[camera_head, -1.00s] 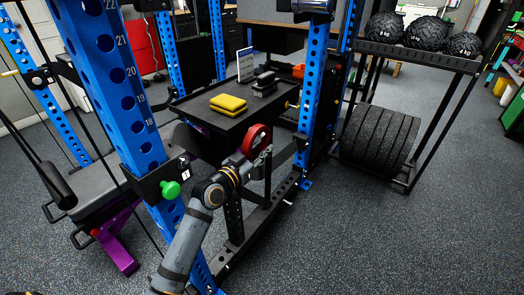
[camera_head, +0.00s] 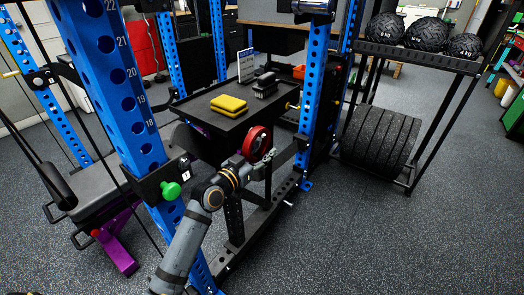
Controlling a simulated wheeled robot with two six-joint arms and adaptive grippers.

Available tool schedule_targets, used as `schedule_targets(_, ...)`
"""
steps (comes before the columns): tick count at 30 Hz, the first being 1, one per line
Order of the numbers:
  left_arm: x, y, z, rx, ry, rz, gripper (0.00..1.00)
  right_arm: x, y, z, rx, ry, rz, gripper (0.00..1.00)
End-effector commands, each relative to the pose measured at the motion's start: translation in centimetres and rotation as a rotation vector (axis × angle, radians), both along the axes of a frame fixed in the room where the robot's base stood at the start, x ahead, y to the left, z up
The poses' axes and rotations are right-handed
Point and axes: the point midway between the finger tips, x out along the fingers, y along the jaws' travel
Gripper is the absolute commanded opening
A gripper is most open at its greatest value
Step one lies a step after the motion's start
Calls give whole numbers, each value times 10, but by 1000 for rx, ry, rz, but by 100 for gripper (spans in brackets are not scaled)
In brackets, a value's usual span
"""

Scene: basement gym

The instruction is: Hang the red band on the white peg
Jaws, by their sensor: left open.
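The red band (camera_head: 256,138) is a thick red ring with a dark middle, low in front of the rack, left of the blue upright. My left gripper (camera_head: 267,157) is at the band's lower right side, with its jaws open. The fingers overlap the band in the picture, and I cannot tell whether they touch it. I cannot make out the white peg at the band; it may be hidden behind the band or gripper. A small pale stub (camera_head: 289,203) sticks out of the rack's base rail lower down.
Blue uprights (camera_head: 312,80) flank the arm. A green knob (camera_head: 171,190) juts out at left. The floor (camera_head: 400,240) at front right is clear.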

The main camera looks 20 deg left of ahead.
Motion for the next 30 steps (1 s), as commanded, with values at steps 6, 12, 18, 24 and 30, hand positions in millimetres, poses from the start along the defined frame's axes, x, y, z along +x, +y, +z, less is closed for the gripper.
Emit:
schedule_targets(6, -39, 13, -2, 10, 3, -2, 48, 1, 0, 1, 0, -2, 0, 0)
schedule_targets(12, -63, 21, -1, 7, 1, 0, 48, 1, 0, 1, 1, -3, 0, 0)
schedule_targets(18, -68, 22, 1, 1, -1, -2, 48, 2, 0, 1, 1, -3, 0, 0)
schedule_targets(24, -69, 22, -6, 5, 21, 0, 48, 2, 0, 1, 1, -3, 0, 0)
schedule_targets(30, -101, 18, -102, 76, 343, 27, 48, 2, 0, 1, 1, -4, 0, 0)
